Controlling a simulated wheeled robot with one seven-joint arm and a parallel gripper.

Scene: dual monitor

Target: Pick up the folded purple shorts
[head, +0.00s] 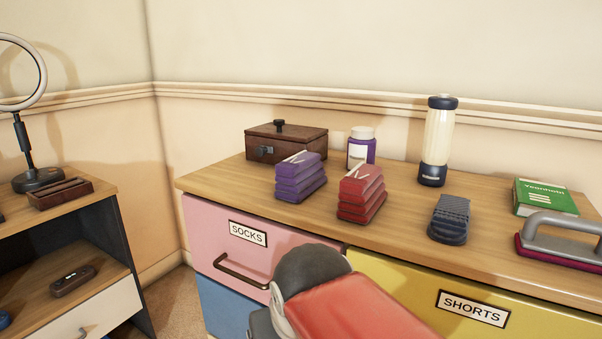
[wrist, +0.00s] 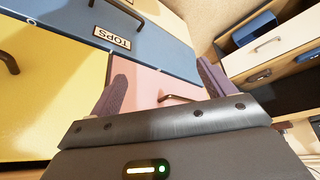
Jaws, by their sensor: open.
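The folded purple shorts (head: 300,180) lie as a neat stack on top of the wooden dresser (head: 230,183), in front of a dark brown box. They do not show in the wrist view. My gripper (wrist: 162,72) is open and empty in the wrist view, its two fingers spread wide in front of the pink and blue drawer fronts. It is apart from the shorts. In the head view, my red and dark arm shows low in front of the dresser, and the gripper itself is hidden.
Folded red shorts (head: 361,195) stand just right of the purple ones. The brown box (head: 286,143), a purple jar (head: 361,150), a cream bottle (head: 437,140), a dark folded stack (head: 450,220), a green book (head: 545,198) and an iron (head: 560,245) share the top. A shelf unit (head: 120,270) stands left.

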